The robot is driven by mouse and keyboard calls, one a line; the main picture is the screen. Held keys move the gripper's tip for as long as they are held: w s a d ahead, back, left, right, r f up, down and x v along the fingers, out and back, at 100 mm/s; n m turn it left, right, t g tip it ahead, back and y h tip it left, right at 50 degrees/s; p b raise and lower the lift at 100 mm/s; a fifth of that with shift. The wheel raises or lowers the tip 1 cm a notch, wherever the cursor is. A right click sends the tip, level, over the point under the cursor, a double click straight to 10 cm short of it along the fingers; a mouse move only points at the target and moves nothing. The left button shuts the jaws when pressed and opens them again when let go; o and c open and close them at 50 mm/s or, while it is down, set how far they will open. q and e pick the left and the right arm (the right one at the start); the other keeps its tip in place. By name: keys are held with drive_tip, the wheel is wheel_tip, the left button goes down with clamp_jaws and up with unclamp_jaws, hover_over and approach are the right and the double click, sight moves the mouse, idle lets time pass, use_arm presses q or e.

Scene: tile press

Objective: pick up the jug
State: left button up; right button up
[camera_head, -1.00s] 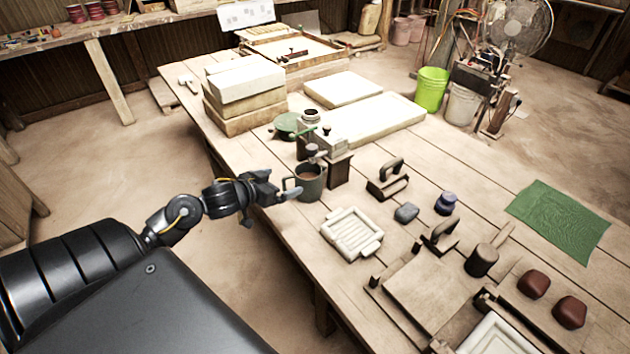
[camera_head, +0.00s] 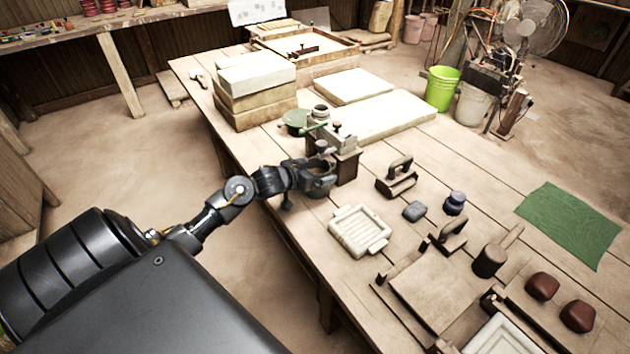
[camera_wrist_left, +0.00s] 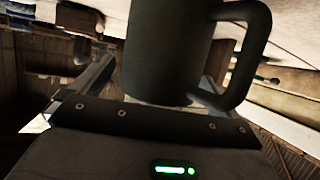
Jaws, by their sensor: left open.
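The jug is dark grey with a loop handle. In the head view the jug (camera_head: 320,186) stands near the left edge of the table, partly hidden behind my left gripper (camera_head: 318,172). In the left wrist view the jug (camera_wrist_left: 163,50) is large and close in front of the palm, with its handle on the right. One finger of my left gripper (camera_wrist_left: 150,80) shows left of the jug; the other is mostly hidden by it. The gripper is open at the jug, and I cannot tell whether a finger touches it. My right gripper is not in view.
A small dark wooden stand (camera_head: 347,166) is close to the right of the jug. Stacked blocks (camera_head: 255,88) stand farther back. A hand stamp with a handle (camera_head: 397,178) lies to the right.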

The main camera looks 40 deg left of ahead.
use_arm(q)
drive_tip(key=shift+w+f, duration=0.1)
drive_tip(key=shift+w, duration=0.15)
drive_tip(key=c, duration=2)
drive_tip(key=shift+c, duration=0.7)
drive_tip(key=shift+r, duration=0.25)
